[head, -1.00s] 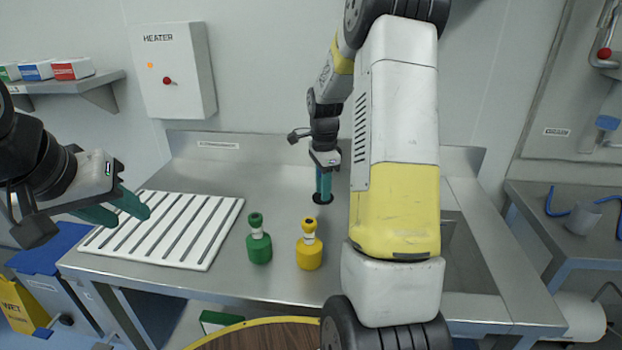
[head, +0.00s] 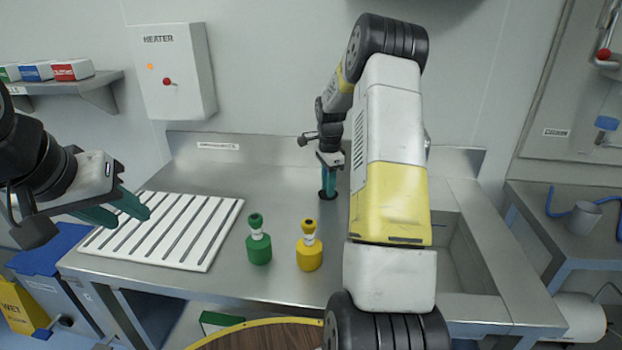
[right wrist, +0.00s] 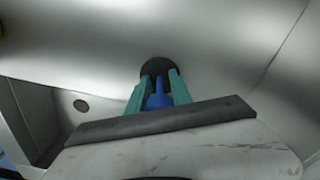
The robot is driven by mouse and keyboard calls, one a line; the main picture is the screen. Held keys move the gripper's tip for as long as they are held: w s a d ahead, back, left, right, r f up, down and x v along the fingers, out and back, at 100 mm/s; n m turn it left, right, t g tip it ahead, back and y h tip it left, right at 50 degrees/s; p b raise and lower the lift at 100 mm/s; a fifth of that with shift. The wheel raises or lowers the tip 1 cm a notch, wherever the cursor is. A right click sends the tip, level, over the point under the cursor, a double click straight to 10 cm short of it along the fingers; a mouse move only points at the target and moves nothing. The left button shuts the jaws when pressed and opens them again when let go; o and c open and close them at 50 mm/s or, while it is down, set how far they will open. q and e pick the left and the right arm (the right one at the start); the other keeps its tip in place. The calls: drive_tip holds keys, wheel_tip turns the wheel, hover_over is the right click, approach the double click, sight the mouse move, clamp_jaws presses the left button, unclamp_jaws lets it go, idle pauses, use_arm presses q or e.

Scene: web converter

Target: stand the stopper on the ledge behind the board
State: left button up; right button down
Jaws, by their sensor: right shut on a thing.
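The stopper, with a blue stem (right wrist: 158,100) and a dark round base (right wrist: 158,67), is held between the teal fingers of my right gripper (right wrist: 160,88). In the head view my right gripper (head: 329,183) points down over the rear middle of the steel counter, with the stopper's dark base (head: 327,195) at its tips. I cannot tell whether the base touches the counter. The white slatted board (head: 170,227) lies on the counter's left side, with bare steel behind it. My left gripper (head: 131,215) is open and empty above the board's left part.
A green bottle-like piece (head: 259,245) and a yellow one (head: 309,251) stand right of the board. The steel counter (head: 265,180) has a raised back edge and a sink (head: 462,245) at right. A heater box (head: 174,75) hangs on the wall.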

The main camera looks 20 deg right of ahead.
drive_tip(key=c, duration=1.1)
unclamp_jaws()
drive_tip(key=shift+f, duration=0.1)
drive_tip(key=shift+c, duration=0.2)
wheel_tip(320, 180, up, 12)
drive_tip(key=shift+a, duration=0.1)
drive_tip(key=s+a+r+n+t, duration=0.3)
drive_tip(key=s+a+r+n, duration=0.55)
drive_tip(key=s+r, duration=0.4)
drive_tip(key=s+a+n+t, duration=0.1)
drive_tip(key=s+a+n, duration=0.1)
drive_tip(key=s, duration=0.4)
drive_tip(key=s+a+n+t+y, duration=0.1)
drive_tip(key=s+a+n, duration=0.2)
drive_tip(key=s, duration=0.3)
drive_tip(key=s+a+f+n+t+y, duration=0.1)
drive_tip(key=s+a+n, duration=0.2)
drive_tip(key=s+n, duration=0.2)
drive_tip(key=shift+s, duration=0.85)
